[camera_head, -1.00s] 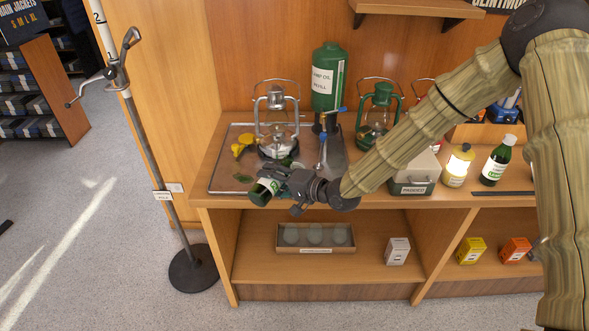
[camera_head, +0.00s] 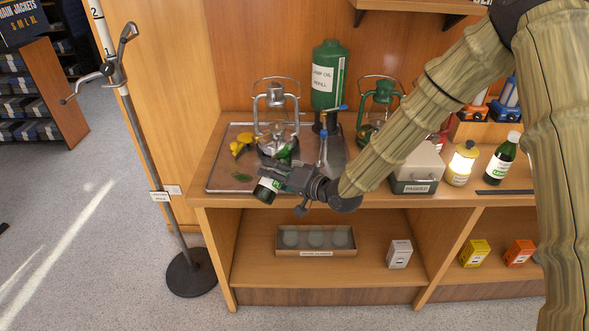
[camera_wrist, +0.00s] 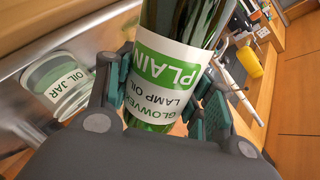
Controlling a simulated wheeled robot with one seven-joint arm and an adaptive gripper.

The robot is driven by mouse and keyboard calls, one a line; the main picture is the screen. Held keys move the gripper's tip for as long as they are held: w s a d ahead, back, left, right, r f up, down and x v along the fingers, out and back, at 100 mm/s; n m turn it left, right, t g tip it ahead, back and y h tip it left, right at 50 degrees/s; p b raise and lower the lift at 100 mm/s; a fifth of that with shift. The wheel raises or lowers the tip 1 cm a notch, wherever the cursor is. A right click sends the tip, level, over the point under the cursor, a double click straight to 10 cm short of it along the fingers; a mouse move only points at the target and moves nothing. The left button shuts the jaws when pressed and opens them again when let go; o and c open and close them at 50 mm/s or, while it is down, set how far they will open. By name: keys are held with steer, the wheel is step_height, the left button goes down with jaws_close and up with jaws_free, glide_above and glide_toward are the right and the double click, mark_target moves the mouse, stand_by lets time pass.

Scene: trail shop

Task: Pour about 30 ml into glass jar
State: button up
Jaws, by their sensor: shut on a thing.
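My gripper (camera_head: 288,181) is shut on a green glass bottle (camera_head: 266,192) over the front edge of the metal tray. In the wrist view the bottle (camera_wrist: 158,75) sits between the finger pads, its label reading PLAIN and LAMP OIL; its upper end runs out of the picture. In the head view the bottle is tilted, base towards me. A clear glass jar (camera_wrist: 60,85) labelled OIL JAR shows at the left of the wrist view, apart from the bottle. In the head view I cannot pick the jar out. No stream of oil is visible.
The metal tray (camera_head: 222,175) also carries a silver lantern (camera_head: 276,125) and a yellow item (camera_head: 240,146). Behind stand a green refill tank (camera_head: 328,75) and a green lantern (camera_head: 378,105).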

steer(key=shift+w+d+f, duration=0.1)
steer(key=shift+f, duration=0.1)
steer(key=shift+f+n+b, duration=0.1)
steer(key=shift+n+b, duration=0.2)
steer(key=shift+b, duration=0.05)
stand_by(1.4)
steer(key=shift+w+d+f+n+b, duration=0.1)
steer(key=shift+w+f+n+b, duration=0.15)
steer(key=shift+b, duration=0.25)
steer(key=n+b, duration=0.1)
steer(key=w+d+r+n+t+b, duration=0.1)
steer(key=n+b, duration=0.1)
steer(key=shift+w, duration=0.2)
steer(key=n+b, duration=0.1)
steer(key=b, duration=0.1)
steer(key=n+t+b, duration=0.1)
steer(key=b, duration=0.1)
steer(key=shift+s+r+n, duration=0.1)
steer(key=shift+r+n, duration=0.15)
steer(key=shift+n, duration=0.1)
steer(key=n+t+b, duration=0.1)
steer(key=n+b, duration=0.2)
steer(key=b, duration=0.1)
steer(key=shift+b, duration=0.35)
steer(key=shift+r+n+y+b, duration=0.1)
steer(key=shift+n+y+b, duration=0.2)
steer(key=shift+n, duration=0.1)
